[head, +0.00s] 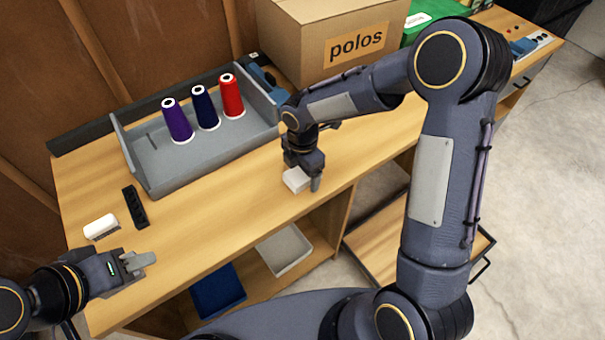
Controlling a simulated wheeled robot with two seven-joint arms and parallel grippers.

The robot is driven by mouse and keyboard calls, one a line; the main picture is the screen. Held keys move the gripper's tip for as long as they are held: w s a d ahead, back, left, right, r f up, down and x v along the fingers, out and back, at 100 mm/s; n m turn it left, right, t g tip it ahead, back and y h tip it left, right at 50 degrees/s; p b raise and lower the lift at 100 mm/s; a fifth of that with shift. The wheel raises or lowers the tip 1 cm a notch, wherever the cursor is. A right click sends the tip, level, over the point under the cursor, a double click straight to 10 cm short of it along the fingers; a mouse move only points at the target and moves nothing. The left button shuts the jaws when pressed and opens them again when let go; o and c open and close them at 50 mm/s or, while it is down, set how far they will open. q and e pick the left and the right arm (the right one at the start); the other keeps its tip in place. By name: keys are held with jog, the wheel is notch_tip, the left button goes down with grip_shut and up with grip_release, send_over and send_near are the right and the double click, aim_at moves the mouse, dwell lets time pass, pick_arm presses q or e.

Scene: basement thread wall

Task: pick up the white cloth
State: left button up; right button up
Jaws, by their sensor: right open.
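A small white folded piece that looks like the white cloth (296,180) lies on the wooden table near its front edge. My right gripper (304,177) points down right over it, jaws open. One finger shows at the cloth's right side; the other is mostly hidden, and I cannot tell whether either touches the cloth. My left gripper (139,262) is low over the table's front left part, away from the cloth. Its fingers look close together, but I cannot tell whether they are shut.
A grey tray (150,172) holds purple, navy and red thread cones. A white object (102,226) and a black slotted strip (135,206) lie at the left. A cardboard box (300,40) marked "polos" stands behind. Bins sit on the shelf below. The table between the grippers is clear.

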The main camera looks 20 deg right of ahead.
jog(key=c, duration=1.1)
jog(key=shift+o, duration=0.2)
jog(key=shift+r, duration=0.55)
notch_tip(320, 180, up, 2)
jog(key=shift+r, duration=0.2)
jog(key=s+d+r, duration=0.2)
jog(key=s+r, duration=0.2)
jog(key=s, duration=0.2)
jog(key=s+d+r, duration=0.2)
jog(key=s+r, duration=0.3)
jog(key=s, duration=0.2)
jog(key=shift+s+d+r, duration=0.15)
jog(key=shift+d+r, duration=0.1)
jog(key=shift+d, duration=0.15)
